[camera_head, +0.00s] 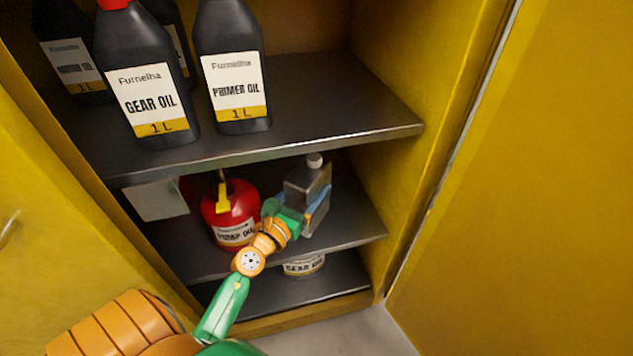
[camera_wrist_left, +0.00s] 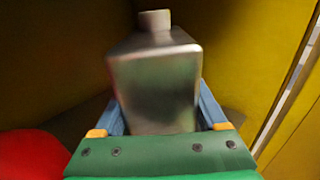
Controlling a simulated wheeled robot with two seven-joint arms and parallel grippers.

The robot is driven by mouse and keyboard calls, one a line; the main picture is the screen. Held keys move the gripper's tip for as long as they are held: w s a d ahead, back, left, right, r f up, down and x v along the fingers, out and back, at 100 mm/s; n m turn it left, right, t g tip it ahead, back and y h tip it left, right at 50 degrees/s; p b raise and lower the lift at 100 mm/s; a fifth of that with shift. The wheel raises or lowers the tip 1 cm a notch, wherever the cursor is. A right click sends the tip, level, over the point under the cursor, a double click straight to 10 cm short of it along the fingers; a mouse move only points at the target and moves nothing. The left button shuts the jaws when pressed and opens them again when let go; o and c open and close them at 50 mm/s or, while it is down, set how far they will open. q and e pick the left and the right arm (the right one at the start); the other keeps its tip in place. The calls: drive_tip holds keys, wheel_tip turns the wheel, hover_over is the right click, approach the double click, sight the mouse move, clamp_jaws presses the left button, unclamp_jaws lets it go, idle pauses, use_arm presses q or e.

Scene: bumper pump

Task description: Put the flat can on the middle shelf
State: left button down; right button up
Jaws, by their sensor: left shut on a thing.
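The flat can (camera_head: 306,186) is a grey metal can with a pale cap. It is upright inside the yellow cabinet, over the right part of the middle shelf (camera_head: 362,222). My left gripper (camera_head: 303,208) reaches in from the front, its blue fingers shut on the can's sides. In the left wrist view the can (camera_wrist_left: 155,85) is between the fingers of my left gripper (camera_wrist_left: 158,108). Its base is hidden there, and I cannot tell whether it touches the shelf. My right gripper is not in view.
A red pump oil can (camera_head: 232,212) with a yellow spout stands left of the flat can. The upper shelf (camera_head: 330,115) holds several black bottles (camera_head: 233,65). A gear oil can (camera_head: 304,267) is on the bottom shelf. The cabinet's right wall (camera_head: 395,150) is close by.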

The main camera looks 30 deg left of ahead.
use_arm(q)
drive_tip(key=w+f+b, duration=0.1)
drive_tip(key=b, duration=0.1)
drive_tip(key=w+f+b, duration=0.2)
drive_tip(key=shift+w+a+f, duration=0.15)
drive_tip(key=shift+f, duration=0.15)
drive_tip(key=shift+r, duration=0.1)
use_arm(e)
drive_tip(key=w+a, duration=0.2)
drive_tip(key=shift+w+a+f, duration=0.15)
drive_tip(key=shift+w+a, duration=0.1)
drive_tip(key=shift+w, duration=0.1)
use_arm(q)
unclamp_jaws()
